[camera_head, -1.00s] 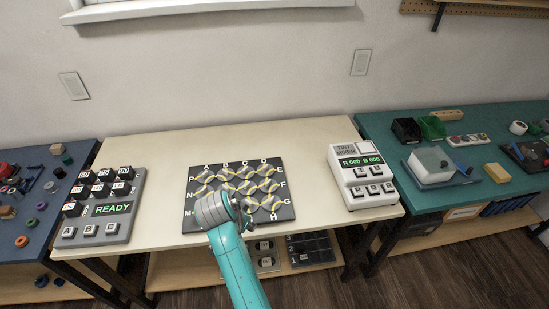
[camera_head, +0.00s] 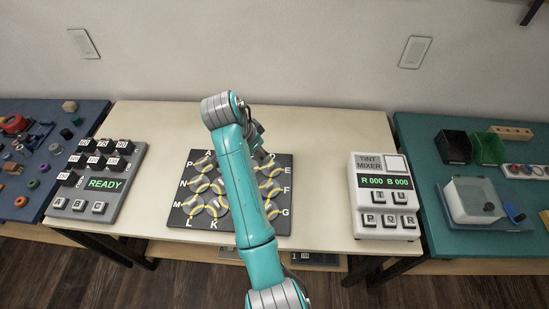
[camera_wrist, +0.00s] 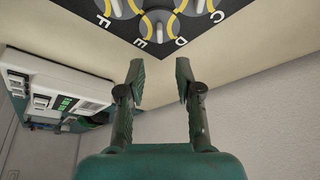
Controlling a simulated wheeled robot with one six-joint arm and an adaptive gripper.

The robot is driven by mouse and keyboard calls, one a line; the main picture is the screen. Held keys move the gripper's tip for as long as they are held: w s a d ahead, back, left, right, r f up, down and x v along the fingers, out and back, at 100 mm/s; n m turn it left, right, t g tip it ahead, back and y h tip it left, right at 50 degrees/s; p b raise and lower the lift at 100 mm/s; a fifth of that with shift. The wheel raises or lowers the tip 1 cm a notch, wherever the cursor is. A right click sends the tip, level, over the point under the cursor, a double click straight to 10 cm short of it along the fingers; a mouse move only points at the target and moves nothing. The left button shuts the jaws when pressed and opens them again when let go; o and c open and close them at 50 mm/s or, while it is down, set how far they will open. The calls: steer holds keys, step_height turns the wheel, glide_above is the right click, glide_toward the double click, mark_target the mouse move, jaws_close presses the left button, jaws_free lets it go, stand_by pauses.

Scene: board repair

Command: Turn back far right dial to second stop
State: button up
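A black board (camera_head: 280,229) with lettered edges lies on the pale table and holds rows of round grey dials with yellow curved lines. The far right corner dial (camera_head: 270,170) sits near letter E, beside my gripper. In the wrist view, the corner dial (camera_wrist: 158,24) has a raised grey grip and lies between letters E and D. My gripper (camera_head: 262,154) is over the far right part of the board. In the wrist view, my gripper (camera_wrist: 160,72) is open and empty, its fingers apart from the dials. My arm hides the board's middle dials.
A tint mixer box (camera_head: 357,210) with a green display stands to the right. A grey keypad unit (camera_head: 118,200) reading READY stands to the left. Bare table (camera_head: 322,190) lies between the board and the mixer. The wall rises behind the table.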

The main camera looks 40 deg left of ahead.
mark_target(271, 165)
steer(key=x, duration=0.9)
steer(key=shift+w+f, duration=0.15)
steer(key=shift+f, duration=0.1)
steer(key=shift+c, duration=0.2)
jaws_close()
